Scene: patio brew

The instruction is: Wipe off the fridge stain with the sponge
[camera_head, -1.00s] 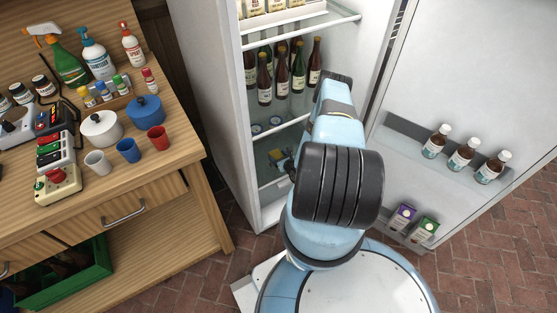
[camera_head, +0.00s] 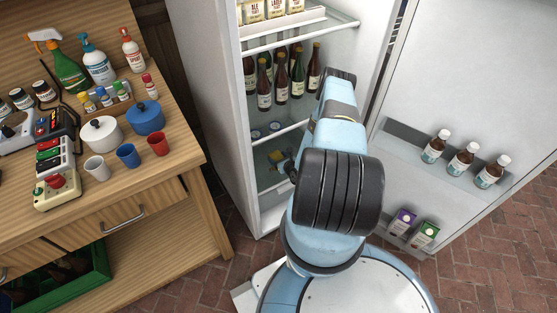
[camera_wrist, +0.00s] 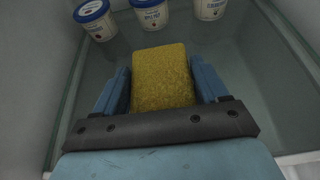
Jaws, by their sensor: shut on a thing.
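My gripper (camera_wrist: 159,68) is shut on the yellow sponge (camera_wrist: 162,80) in the wrist view, with one blue finger on each side of it. The sponge is over a glass shelf (camera_wrist: 118,58) inside the fridge; I cannot tell whether it touches the glass. In the head view the sponge (camera_head: 276,157) is a small yellow patch low in the open fridge (camera_head: 207,110), and my arm hides most of the gripper. I cannot make out a stain in either view.
White tubs with blue lids, one of them here (camera_wrist: 94,18), stand just beyond the sponge. Bottles (camera_head: 281,80) stand on the shelf above. The open fridge door (camera_head: 470,90) is at right, the wooden workbench (camera_head: 185,130) at left.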

